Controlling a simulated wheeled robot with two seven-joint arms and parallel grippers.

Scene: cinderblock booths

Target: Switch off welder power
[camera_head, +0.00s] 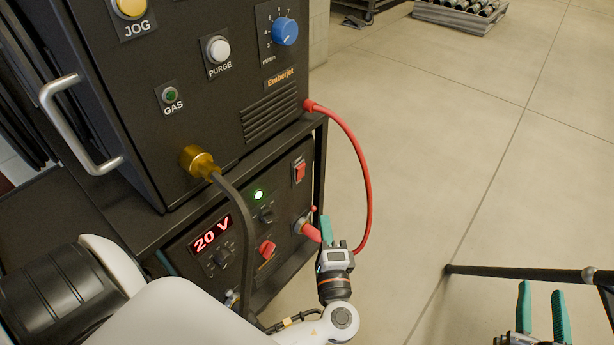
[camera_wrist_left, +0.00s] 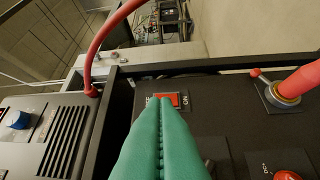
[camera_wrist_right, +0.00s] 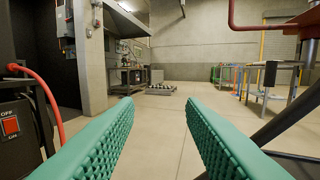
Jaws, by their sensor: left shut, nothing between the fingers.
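The red power switch (camera_head: 299,172) is on the front of the black lower welder unit (camera_head: 282,205). A green lamp (camera_head: 258,195) is lit and the display (camera_head: 212,236) reads 20 V. My left gripper (camera_head: 325,228) is shut and empty, in front of the panel, lower right of the switch. In the left wrist view its fingertips (camera_wrist_left: 161,100) overlap the edge of the red switch (camera_wrist_left: 173,99); I cannot tell whether they touch. The switch also shows in the right wrist view (camera_wrist_right: 10,126), with OFF above it. My right gripper (camera_head: 541,308) is open and empty, away from the unit.
A red cable (camera_head: 366,170) loops beside the cabinet's right side, close to my left gripper. A dark hose (camera_head: 245,230) hangs across the panel from a brass fitting (camera_head: 197,160). A black bar (camera_head: 520,272) lies near my right gripper. The floor (camera_head: 450,120) between is clear.

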